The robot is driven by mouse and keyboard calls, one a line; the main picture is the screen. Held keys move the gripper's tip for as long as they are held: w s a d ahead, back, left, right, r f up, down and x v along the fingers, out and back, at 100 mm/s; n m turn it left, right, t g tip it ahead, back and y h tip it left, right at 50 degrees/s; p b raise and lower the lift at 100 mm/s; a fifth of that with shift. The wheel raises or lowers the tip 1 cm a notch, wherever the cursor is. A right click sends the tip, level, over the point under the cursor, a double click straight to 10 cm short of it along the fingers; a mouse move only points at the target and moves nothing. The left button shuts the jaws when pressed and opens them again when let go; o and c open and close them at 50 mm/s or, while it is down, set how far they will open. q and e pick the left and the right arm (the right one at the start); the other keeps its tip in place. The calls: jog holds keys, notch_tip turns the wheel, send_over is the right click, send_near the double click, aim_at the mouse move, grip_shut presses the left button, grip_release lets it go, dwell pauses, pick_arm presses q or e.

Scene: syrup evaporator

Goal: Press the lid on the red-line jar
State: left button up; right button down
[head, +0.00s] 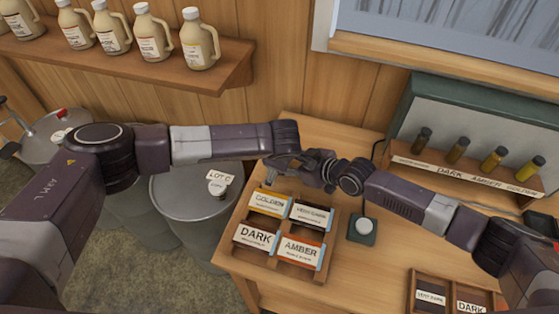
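My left gripper (290,170) and my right gripper (325,172) meet close together above the wooden table (340,275), just behind the card tray. Their fingers overlap in the view and are small and dark. I cannot tell whether either is open, or whether a jar or lid is between them. No jar with a red line can be made out. A small round white-topped piece (365,226) sits on a dark green square pad (361,239), right of the card tray. I cannot tell whether it is a lid or a jar seen from above.
A wooden tray (270,262) holds GOLDEN, DARK, AMBER and another card. A second card tray (412,296) is front right. Small sample bottles (457,150) line a ledge at back right. Jugs (150,36) stand on a wall shelf; drums (190,205) stand left of the table.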

aim_at(281, 175)
pick_arm(q)
jog(key=shift+s+f, duration=1.05)
jog(key=shift+f, duration=0.25)
jog(key=shift+c, duration=0.6)
pick_arm(e)
jog(key=shift+w+a+r, duration=0.2)
jog(key=shift+a+r, duration=0.25)
jog(key=shift+r, duration=0.25)
pick_arm(q)
jog(key=o, duration=1.1)
jog(key=shift+d, duration=0.1)
jog(key=shift+c, duration=0.2)
jog(key=shift+d+g, duration=0.1)
jog(key=shift+g, duration=0.2)
jog(key=shift+s+d+r, duration=0.15)
jog(key=shift+s+r, duration=0.1)
jog(key=shift+r, duration=0.2)
pick_arm(e)
jog(key=shift+d, duration=0.15)
pick_arm(q)
jog(key=shift+v, duration=0.95)
pick_arm(e)
jog(key=shift+w+d+f, duration=0.1)
jog(key=shift+w+d, duration=0.05)
pick_arm(q)
jog(key=shift+s+r, duration=0.15)
jog(key=shift+r, duration=0.25)
pick_arm(e)
jog(key=shift+w, duration=0.1)
jog(key=shift+f, duration=0.1)
